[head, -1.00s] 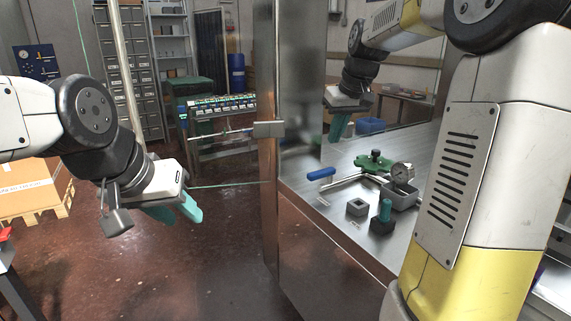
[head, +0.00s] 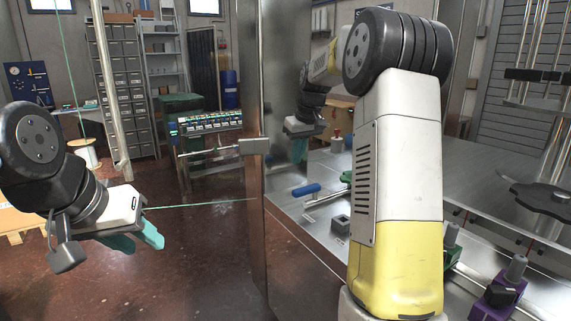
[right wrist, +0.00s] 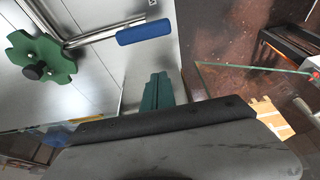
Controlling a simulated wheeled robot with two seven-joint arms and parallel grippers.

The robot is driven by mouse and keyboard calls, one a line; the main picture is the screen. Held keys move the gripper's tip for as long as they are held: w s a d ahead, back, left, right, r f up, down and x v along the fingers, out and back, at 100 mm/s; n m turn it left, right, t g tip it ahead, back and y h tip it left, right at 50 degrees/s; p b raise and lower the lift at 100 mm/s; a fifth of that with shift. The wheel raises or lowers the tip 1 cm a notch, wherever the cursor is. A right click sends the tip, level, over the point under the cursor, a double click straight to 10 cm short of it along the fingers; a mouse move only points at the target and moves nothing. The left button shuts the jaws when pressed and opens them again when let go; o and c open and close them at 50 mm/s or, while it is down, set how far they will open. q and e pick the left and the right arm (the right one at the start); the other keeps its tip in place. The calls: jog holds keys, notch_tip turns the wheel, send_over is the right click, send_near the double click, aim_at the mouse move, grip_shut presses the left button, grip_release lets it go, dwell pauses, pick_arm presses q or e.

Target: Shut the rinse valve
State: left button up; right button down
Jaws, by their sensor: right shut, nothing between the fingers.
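A blue lever handle (head: 306,190) on a metal pipe is on the steel counter in the head view, left of my right arm. It also shows at the top of the right wrist view (right wrist: 145,32). A green handwheel with a black knob (right wrist: 40,58) is to its left there; in the head view my arm mostly hides it. Which one is the rinse valve is not marked. My right gripper (head: 298,152) is shut and empty, apart from the blue handle; its teal fingers (right wrist: 157,92) point towards the counter. My left gripper (head: 135,240) is open and empty over the floor.
A steel post and panel (head: 258,210) stand left of the counter (head: 385,160). A thin green line (head: 200,204), perhaps a clear pane's edge, runs from beside my left gripper to the post. A purple block fixture (head: 498,295) is at the right. The floor at centre left is clear.

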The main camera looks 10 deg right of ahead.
aim_at(307, 190)
jog(key=x, duration=0.8)
jog(key=shift+f, duration=0.35)
jog(key=s, duration=0.1)
jog(key=s+d, duration=0.1)
jog(key=s, duration=0.1)
jog(key=shift+s+r, duration=0.1)
jog(key=shift+r, duration=0.1)
jog(key=shift+s+d, duration=0.15)
jog(key=shift+s, duration=0.15)
